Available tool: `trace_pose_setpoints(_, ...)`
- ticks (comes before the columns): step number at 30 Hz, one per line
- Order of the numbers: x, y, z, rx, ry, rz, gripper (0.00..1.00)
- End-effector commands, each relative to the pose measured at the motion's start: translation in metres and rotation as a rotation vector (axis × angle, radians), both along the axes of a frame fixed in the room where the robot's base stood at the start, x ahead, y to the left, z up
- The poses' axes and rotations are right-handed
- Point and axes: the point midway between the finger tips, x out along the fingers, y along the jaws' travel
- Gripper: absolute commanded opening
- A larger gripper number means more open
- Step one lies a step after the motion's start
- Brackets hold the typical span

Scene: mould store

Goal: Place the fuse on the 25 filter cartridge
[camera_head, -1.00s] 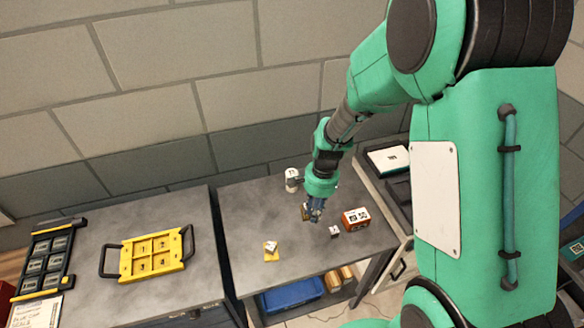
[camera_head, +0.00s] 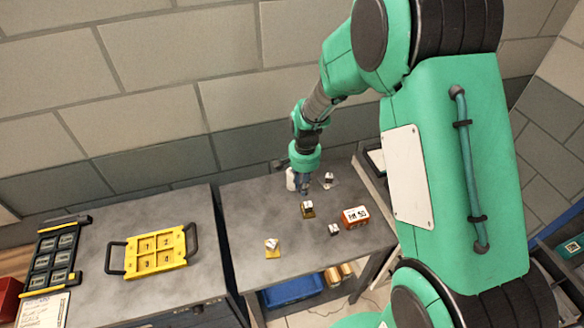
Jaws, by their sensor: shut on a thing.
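My gripper (camera_head: 303,191) points down over the back of the right-hand grey table (camera_head: 245,215). It is shut on the fuse, which is tiny and mostly hidden by the fingers. A white cylinder (camera_head: 290,180) stands just left of the gripper, partly covered by it. It may be the 25 filter cartridge, but I cannot read its label. I cannot tell whether the gripper touches it.
A brass-coloured block (camera_head: 307,210) sits in front of my gripper; a small white-topped piece (camera_head: 328,180) is to its right. An orange box (camera_head: 355,216), a dark cube (camera_head: 334,230) and a yellow piece (camera_head: 272,250) stand nearer. The table's left part is clear.

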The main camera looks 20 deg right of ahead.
Motion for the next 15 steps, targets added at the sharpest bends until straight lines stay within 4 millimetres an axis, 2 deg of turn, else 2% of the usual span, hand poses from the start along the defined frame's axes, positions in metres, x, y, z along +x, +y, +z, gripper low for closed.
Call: trace_pose_setpoints(15, 0.076, -0.003, -0.008, 0.001, 0.001, -0.001, 0.0)
